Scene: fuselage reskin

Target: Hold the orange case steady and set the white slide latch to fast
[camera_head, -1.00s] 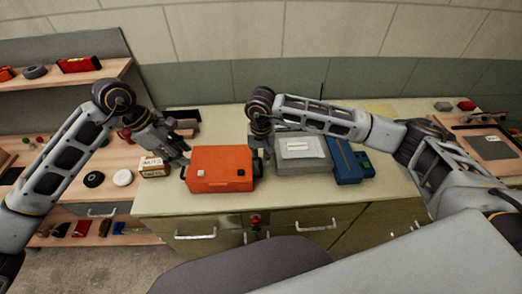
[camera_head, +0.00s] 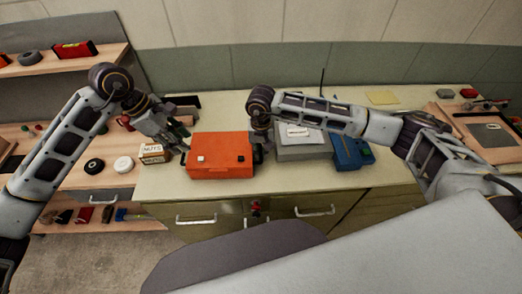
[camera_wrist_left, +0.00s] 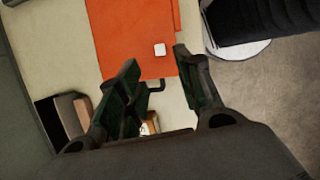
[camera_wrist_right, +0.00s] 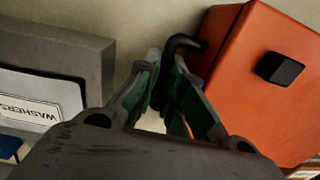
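The orange case (camera_head: 221,146) lies on the counter with a white slide latch (camera_head: 200,158) left and a black latch (camera_head: 241,158) right on its face. The left wrist view shows the case (camera_wrist_left: 130,30) and the white latch (camera_wrist_left: 159,49) beyond my left gripper (camera_wrist_left: 157,62). This gripper (camera_head: 181,147) is open and empty at the case's left end, near its handle. My right gripper (camera_wrist_right: 166,62) has its fingers closed around the black side handle (camera_wrist_right: 185,43) at the case's right end. In the head view, the right wrist partly hides this gripper.
A grey washers box (camera_head: 300,152) and a blue case (camera_head: 347,152) stand right of the orange case. A nuts box (camera_head: 152,153) stands left of it. Shelves (camera_head: 60,57) are at the left. The counter front (camera_head: 240,190) is clear.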

